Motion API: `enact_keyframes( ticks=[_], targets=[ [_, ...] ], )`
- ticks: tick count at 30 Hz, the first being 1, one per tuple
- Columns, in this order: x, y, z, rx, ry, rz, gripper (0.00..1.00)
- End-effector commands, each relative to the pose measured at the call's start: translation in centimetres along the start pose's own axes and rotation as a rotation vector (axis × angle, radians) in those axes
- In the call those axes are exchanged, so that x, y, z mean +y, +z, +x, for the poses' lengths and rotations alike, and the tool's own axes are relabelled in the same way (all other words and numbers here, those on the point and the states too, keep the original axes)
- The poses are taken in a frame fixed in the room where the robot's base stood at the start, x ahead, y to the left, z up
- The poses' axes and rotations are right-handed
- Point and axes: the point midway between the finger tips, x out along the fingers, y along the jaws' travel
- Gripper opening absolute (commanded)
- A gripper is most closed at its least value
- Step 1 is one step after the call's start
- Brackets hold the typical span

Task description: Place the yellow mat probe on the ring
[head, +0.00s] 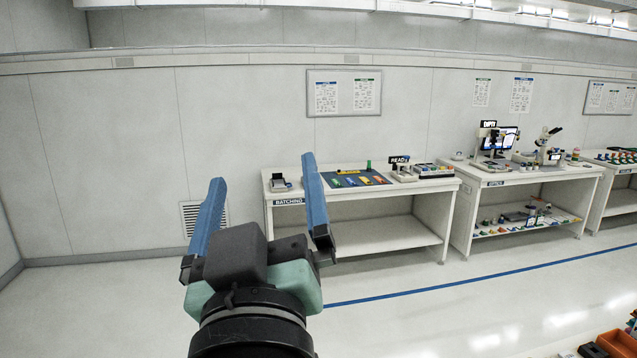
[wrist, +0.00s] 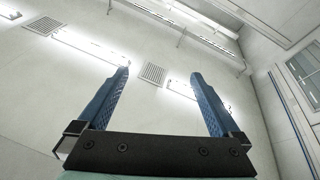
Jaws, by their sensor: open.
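My gripper (head: 258,172) is raised in the foreground of the head view, with its two blue fingers spread apart and nothing between them. In the wrist view my gripper (wrist: 160,80) is also open and empty, pointing toward the ceiling. Across the room, a dark mat (head: 376,174) lies on the bench labelled BATCHING. Small yellow, blue, green and orange pieces lie on it. A yellow item (head: 348,172) shows at the mat's back edge; I cannot tell whether it is the yellow mat probe. I cannot make out the ring at this distance.
The batching bench (head: 331,196) stands against the back wall. A second bench (head: 530,176) with a microscope and monitor is to its right. The floor before them is clear, with a blue line (head: 430,287). Orange bins (head: 617,343) are at the lower right.

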Motion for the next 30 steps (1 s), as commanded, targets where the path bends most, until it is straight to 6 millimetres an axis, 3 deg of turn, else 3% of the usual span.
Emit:
enact_keyframes(
  ticks=[1,3,6,9,19,27,30],
  targets=[
    [2.8,-3.5,-0.6,0.108,0.063,0.050,1.00],
    [5.4,-7.2,-1.8,0.234,0.117,0.112,1.00],
    [7.7,-10.9,-3.5,0.364,0.159,0.169,1.00],
    [8.7,-12.6,-4.5,0.431,0.173,0.198,1.00],
    [8.9,-13.0,-4.7,0.445,0.175,0.207,1.00],
    [7.8,-9.6,-5.9,0.444,0.171,0.209,1.00],
    [7.8,-9.5,-5.9,0.444,0.170,0.210,1.00]
  ],
)
